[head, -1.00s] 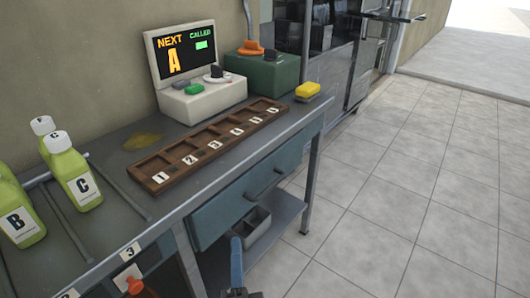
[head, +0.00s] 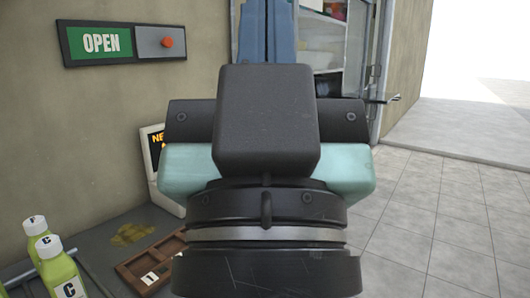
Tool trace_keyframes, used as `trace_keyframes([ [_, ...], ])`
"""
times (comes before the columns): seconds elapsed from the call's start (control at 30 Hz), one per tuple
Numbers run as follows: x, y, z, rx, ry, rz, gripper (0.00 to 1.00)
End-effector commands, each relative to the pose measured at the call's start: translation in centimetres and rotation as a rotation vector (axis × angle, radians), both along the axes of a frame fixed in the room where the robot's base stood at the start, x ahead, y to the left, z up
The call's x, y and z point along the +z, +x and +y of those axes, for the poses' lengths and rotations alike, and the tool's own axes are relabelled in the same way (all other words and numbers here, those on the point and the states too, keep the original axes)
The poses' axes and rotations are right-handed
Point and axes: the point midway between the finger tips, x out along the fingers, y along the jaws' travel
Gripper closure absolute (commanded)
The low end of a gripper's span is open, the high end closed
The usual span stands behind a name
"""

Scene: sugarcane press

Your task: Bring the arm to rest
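My gripper (head: 268,22) stands upright, large and close in the middle of the head view. Its black and teal hand is seen from behind. Its two blue fingers point up side by side with almost no gap, and I see nothing between them. Their tips reach the top edge of the picture. The hand hides much of the counter, the screen unit and the numbered wooden tray.
The grey counter (head: 90,240) at lower left holds green bottles (head: 58,268), the wooden tray (head: 135,272) and the partly hidden screen unit (head: 152,150). An OPEN sign (head: 100,43) hangs on the wall. The tiled floor (head: 440,220) at right is clear.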

Motion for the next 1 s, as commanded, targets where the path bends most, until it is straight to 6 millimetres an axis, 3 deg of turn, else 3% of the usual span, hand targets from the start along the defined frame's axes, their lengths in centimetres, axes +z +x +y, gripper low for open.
trace_keyframes([
  [0.03,2.7,0.0,0.0,0.002,0.001,0.001,1.00],
  [0.7,23.1,0.1,0.1,0.006,0.002,0.002,1.00],
  [0.8,25.2,0.1,0.1,0.007,0.001,0.002,1.00],
  [0.97,27.0,0.1,0.1,0.007,0.001,0.002,1.00],
  [1.0,27.2,0.1,0.1,0.007,0.001,0.002,0.95],
])
